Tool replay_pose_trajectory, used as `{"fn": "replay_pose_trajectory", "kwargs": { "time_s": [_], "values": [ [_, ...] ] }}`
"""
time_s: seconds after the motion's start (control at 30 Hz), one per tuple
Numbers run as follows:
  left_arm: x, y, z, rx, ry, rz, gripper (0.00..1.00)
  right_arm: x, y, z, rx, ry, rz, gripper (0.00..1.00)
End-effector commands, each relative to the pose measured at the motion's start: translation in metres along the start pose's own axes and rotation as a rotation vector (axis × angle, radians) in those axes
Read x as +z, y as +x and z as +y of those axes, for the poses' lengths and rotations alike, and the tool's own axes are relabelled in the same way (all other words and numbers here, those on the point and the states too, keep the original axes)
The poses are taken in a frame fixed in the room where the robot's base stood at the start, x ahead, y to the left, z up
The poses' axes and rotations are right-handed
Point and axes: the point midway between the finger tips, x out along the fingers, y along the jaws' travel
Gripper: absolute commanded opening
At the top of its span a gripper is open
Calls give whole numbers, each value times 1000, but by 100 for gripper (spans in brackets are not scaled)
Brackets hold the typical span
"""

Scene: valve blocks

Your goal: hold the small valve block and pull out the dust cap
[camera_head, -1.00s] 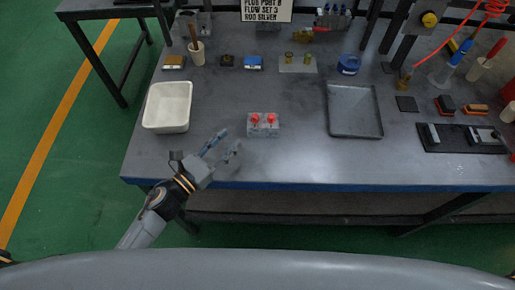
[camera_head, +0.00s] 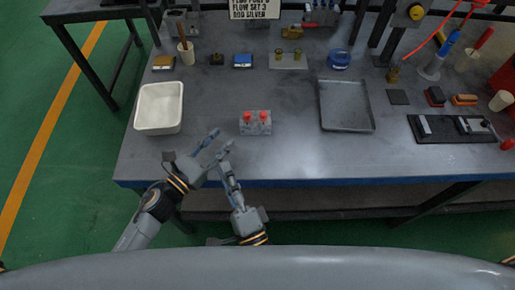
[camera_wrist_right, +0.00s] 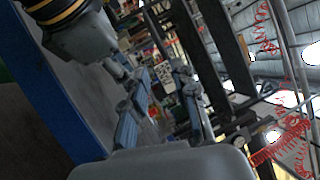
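I cannot clearly make out the block in that view.
A white bin (camera_head: 138,121) stands left of the block and a grey tray (camera_head: 371,128) to the right. A dark mat with metal parts (camera_head: 447,137) lies far right. Tools and small parts line the back. The two grippers are very close together.

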Motion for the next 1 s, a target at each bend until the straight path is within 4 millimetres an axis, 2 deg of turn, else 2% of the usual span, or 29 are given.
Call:
{"fn": "replay_pose_trajectory", "kwargs": {
  "time_s": [0.03, 0.1, 0.2, 0.4, 0.5, 0.67, 0.77, 1.0],
  "values": [
    [0, 0, 0, 0, 0, 0, 38, -8, 10, -26, -59, 180, 41, 28],
    [0, 0, 0, 0, 0, 0, 38, -27, 19, -32, -71, 434, 90, 28],
    [0, 0, 0, 0, 0, 0, 38, -54, 30, -12, -34, 758, 158, 28],
    [0, 0, 0, 0, 0, 0, 38, -93, 40, 32, 34, 1207, 276, 28],
    [0, 0, 0, 0, 0, 0, 38, -102, 43, 44, 47, 1333, 312, 28],
    [0, 0, 0, 0, 0, 0, 38, -109, 48, 52, 53, 1413, 335, 28],
    [0, 0, 0, 0, 0, 0, 38, -112, 60, 55, 52, 1417, 335, 28],
    [0, 0, 0, 0, 0, 0, 38, -120, 103, 65, 52, 1414, 334, 28]
  ]
}}
